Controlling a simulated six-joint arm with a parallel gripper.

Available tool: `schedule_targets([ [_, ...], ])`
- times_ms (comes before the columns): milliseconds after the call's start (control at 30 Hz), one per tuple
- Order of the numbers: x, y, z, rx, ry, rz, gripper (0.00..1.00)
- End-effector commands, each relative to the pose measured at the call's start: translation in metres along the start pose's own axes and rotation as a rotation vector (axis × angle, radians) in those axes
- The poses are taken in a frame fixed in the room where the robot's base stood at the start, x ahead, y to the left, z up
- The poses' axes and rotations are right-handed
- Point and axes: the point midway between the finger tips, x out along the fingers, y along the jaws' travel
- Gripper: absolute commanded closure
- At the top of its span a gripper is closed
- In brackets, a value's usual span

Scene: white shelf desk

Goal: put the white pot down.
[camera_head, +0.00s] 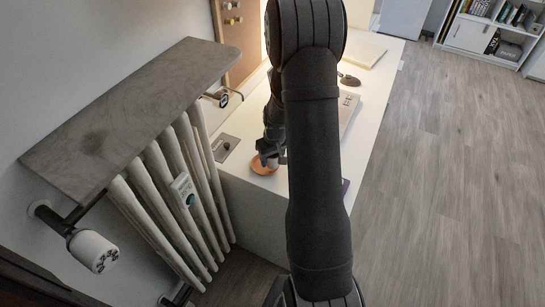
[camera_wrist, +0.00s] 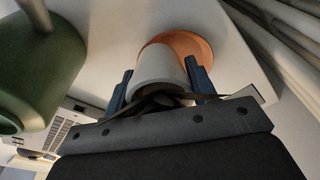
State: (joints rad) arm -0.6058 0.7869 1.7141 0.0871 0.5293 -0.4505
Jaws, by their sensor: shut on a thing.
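The white pot (camera_wrist: 158,66) is between the two blue fingers of my gripper (camera_wrist: 161,80) in the wrist view. My gripper is shut on it. An orange saucer (camera_wrist: 197,47) shows directly behind the pot, partly hidden by it. I cannot tell whether the pot touches the saucer. In the head view my gripper (camera_head: 271,156) is low over the near end of the white desk, at the orange saucer (camera_head: 261,169). The pot is mostly hidden there by my gripper.
The white desk (camera_head: 240,164) holds a dark grey flat item (camera_head: 225,147) left of my gripper and a keyboard farther back. A large green object (camera_wrist: 45,65) stands close by in the wrist view. A radiator (camera_head: 172,190) is beside the desk's left edge.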

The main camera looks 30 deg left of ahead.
Motion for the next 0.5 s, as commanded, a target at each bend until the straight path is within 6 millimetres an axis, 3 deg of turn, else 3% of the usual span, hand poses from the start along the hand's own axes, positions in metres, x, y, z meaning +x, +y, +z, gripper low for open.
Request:
schedule_targets([
  [467,0.009,0.000,0.001,0.000,0.000,0.000,0.74],
  [500,0.010,0.000,0.001,0.000,-0.001,0.000,0.46],
])
